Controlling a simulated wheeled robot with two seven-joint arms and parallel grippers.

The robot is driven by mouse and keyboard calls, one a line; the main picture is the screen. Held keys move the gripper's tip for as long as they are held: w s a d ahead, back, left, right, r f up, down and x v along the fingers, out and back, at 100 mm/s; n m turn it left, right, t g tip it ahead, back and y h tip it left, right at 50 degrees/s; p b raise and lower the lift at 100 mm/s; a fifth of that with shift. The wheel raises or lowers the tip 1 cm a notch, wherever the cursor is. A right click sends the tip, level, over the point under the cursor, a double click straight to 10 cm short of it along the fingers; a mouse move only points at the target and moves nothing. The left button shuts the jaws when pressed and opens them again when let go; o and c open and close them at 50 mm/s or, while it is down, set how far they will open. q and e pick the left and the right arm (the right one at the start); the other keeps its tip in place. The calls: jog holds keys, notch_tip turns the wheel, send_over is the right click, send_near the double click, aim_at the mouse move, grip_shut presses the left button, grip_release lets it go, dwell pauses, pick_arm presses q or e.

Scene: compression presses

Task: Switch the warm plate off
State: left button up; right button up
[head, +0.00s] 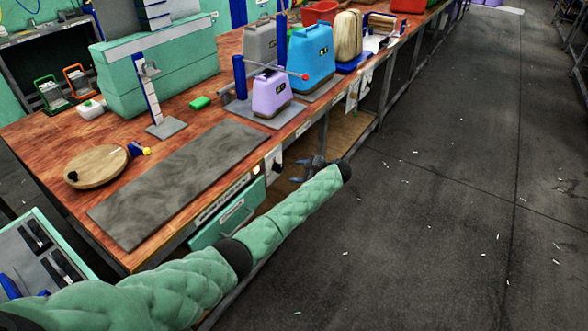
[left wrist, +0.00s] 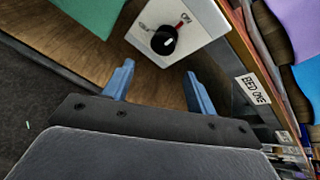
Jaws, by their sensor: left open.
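A white switch box (head: 273,162) with a black knob is on the front side of the bench, below the top's edge. In the left wrist view the black knob (left wrist: 164,40) sits on the white box between an OFF label and an ON label. A red mark runs from the knob's edge toward ON. A flat grey plate (head: 180,180) lies on the bench top; I cannot tell whether it is the warm plate. My left gripper (head: 304,170) is open and empty, its fingers (left wrist: 159,72) pointing at the box, short of the knob. My right gripper is not in view.
The wooden bench (head: 50,140) carries a round wooden board (head: 97,165), a purple press weight (head: 271,93) and a blue one (head: 312,62). A green drawer (head: 228,213) is below the bench top. The floor (head: 440,200) at right is clear apart from small scraps.

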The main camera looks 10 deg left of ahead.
aim_at(281, 169)
pick_arm(q)
jog(key=shift+w+a+f+m+y+p, duration=0.2)
jog(key=shift+w+a+f+m, duration=0.3)
jog(key=shift+a+m, duration=0.65)
jog(key=shift+w+a+f+m+y+p, duration=0.1)
jog(key=shift+w+a+f+m+p, duration=0.2)
jog(key=shift+a+f+m, duration=0.75)
jog(key=shift+w+a+m+y+p, duration=0.15)
jog(key=shift+w+a+m, duration=0.4)
jog(key=shift+a, duration=1.1)
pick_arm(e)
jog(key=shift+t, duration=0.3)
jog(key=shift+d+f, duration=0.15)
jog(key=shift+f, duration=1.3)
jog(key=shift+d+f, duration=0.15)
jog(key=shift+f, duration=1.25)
pick_arm(q)
jog(key=shift+c, duration=0.5)
jog(key=c, duration=0.8)
jog(key=shift+c, duration=0.2)
